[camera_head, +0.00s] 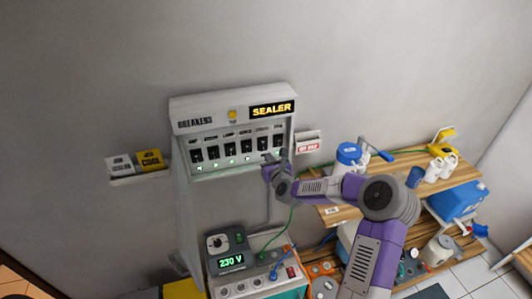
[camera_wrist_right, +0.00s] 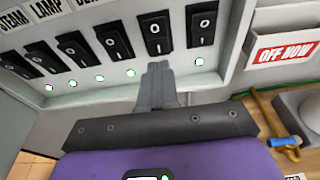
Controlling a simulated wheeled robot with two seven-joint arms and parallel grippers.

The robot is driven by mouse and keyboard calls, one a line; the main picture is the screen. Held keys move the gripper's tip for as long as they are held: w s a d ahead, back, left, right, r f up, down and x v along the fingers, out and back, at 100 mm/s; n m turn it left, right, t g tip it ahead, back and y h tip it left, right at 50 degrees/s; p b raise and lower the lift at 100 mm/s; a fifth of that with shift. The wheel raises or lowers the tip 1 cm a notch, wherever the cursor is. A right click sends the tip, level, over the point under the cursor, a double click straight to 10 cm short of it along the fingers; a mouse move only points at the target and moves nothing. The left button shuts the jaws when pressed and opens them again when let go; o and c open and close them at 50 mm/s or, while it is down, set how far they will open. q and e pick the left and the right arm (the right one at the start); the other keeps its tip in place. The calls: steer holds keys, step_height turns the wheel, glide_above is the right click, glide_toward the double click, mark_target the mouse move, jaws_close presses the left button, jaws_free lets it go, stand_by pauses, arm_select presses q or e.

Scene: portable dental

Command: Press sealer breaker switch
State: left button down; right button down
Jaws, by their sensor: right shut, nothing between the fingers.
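The white breaker panel (camera_head: 182,101) hangs on the wall with a row of several black rocker switches and a lit SEALER sign (camera_head: 271,109). In the right wrist view the two rightmost switches are a black rocker (camera_wrist_right: 155,33) and another (camera_wrist_right: 202,25); their labels are out of frame, so I cannot tell which is the sealer's. My right gripper (camera_head: 271,160) is shut and empty at the panel's lower right. In the right wrist view its fingertips (camera_wrist_right: 158,72) point up just below the second switch from the right; contact is unclear. My left gripper is not in view.
Small green lights (camera_wrist_right: 199,61) sit under the switches; one spot is hidden by my fingers. An OFF NOW card holder (camera_head: 308,143) is right of the panel. A 230 V unit (camera_head: 231,261) stands below, and a cluttered wooden shelf (camera_head: 400,179) is at right.

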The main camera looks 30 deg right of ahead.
mark_target(263, 150)
steer(key=shift+p+x, duration=0.45)
steer(key=shift+x, duration=1.65)
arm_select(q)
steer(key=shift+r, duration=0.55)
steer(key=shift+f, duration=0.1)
arm_select(e)
steer(key=shift+f, duration=0.1)
